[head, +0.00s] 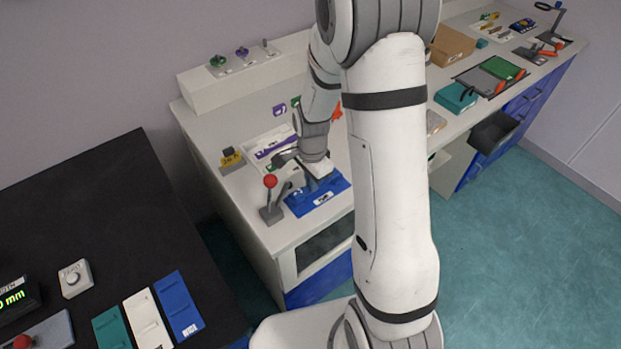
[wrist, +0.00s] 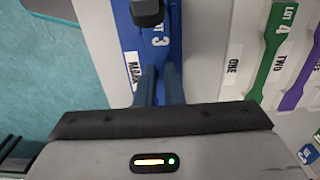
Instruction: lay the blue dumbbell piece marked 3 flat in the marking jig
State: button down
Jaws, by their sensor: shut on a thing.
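The blue marking jig (head: 335,188) lies on the white bench below my gripper (head: 318,176). In the wrist view the jig (wrist: 128,45) shows its label, partly readable as MARK. The blue dumbbell piece (wrist: 174,28), marked LOT 3, lines up lengthwise with the jig and appears over its bed. My gripper (wrist: 159,78) is shut on the piece near its narrow part; the fingers hide some of it. I cannot tell whether the piece touches the jig bed. A dark round-ended part (wrist: 147,10) overlaps the piece's far end.
A lever with a red knob (head: 270,182) stands left of the jig. The bench's front edge is close to the jig.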

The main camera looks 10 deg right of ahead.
jog(key=shift+f+b, duration=0.55)
jog(key=shift+f, duration=0.1)
dwell(0.3)
jog(key=c, duration=1.5)
grip_release()
jog(key=shift+r, duration=0.1)
jog(key=shift+r+b, duration=0.3)
jog(key=shift+r, duration=3.55)
jog(key=shift+s, duration=0.1)
jog(key=shift+s+r, duration=0.15)
jog(key=shift+r, duration=0.25)
jog(key=s+r+n+t, duration=0.1)
jog(key=s+r+n, duration=0.3)
jog(key=s, duration=0.1)
jog(key=s+d+r+n+t, duration=0.1)
jog(key=s+r+n, duration=0.4)
jog(key=s, duration=0.1)
jog(key=s+r+n+t, duration=0.1)
jog(key=s+r+n, duration=0.3)
jog(key=s, duration=0.2)
jog(key=shift+d+r+n, duration=0.15)
jog(key=shift+n, duration=0.15)
